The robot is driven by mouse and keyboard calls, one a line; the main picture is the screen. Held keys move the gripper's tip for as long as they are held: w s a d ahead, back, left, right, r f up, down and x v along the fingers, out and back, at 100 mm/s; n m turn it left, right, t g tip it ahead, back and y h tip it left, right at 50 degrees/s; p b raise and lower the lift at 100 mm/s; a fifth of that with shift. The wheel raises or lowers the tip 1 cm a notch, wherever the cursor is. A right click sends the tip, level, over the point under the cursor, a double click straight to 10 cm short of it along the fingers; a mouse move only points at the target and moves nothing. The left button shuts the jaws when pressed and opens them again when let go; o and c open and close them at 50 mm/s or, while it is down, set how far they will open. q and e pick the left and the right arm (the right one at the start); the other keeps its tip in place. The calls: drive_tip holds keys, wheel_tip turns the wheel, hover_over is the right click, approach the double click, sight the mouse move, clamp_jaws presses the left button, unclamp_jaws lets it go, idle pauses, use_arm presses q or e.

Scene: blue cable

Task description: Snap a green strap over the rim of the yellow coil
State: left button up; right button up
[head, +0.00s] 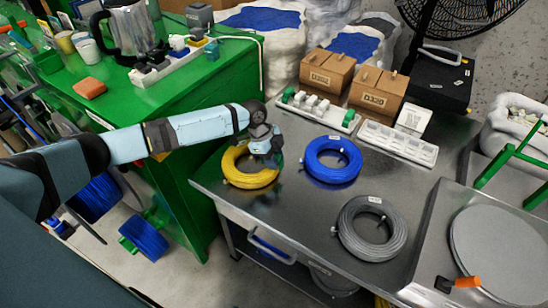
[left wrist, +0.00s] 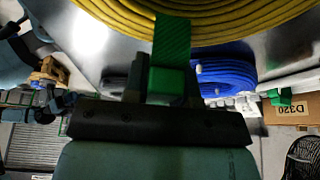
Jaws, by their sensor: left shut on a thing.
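The yellow coil (head: 250,166) lies flat at the left end of the steel table. My left gripper (head: 268,158) is over its right side, pointing down. In the left wrist view the gripper (left wrist: 170,88) is shut on a green strap (left wrist: 172,45). The strap reaches onto the yellow coil's windings (left wrist: 225,18) and overlaps them in that view. I cannot tell whether it grips the rim. In the head view the gripper hides the strap. My right gripper is not in view.
A blue coil (head: 332,160) lies just right of the yellow one, and a grey coil (head: 371,228) is nearer the front. A white tray (head: 320,110) with green pieces and a white divided tray (head: 397,143) stand behind. The green bench (head: 165,100) is at left.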

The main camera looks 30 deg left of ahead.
use_arm(q)
drive_tip(key=shift+f, duration=0.25)
idle(0.3)
drive_tip(key=shift+f, duration=0.35)
drive_tip(key=shift+r, duration=0.2)
drive_tip(key=shift+r+p, duration=0.4)
drive_tip(key=shift+p, duration=0.1)
idle(0.5)
drive_tip(key=shift+f, duration=0.25)
idle(0.3)
drive_tip(key=shift+f, duration=0.4)
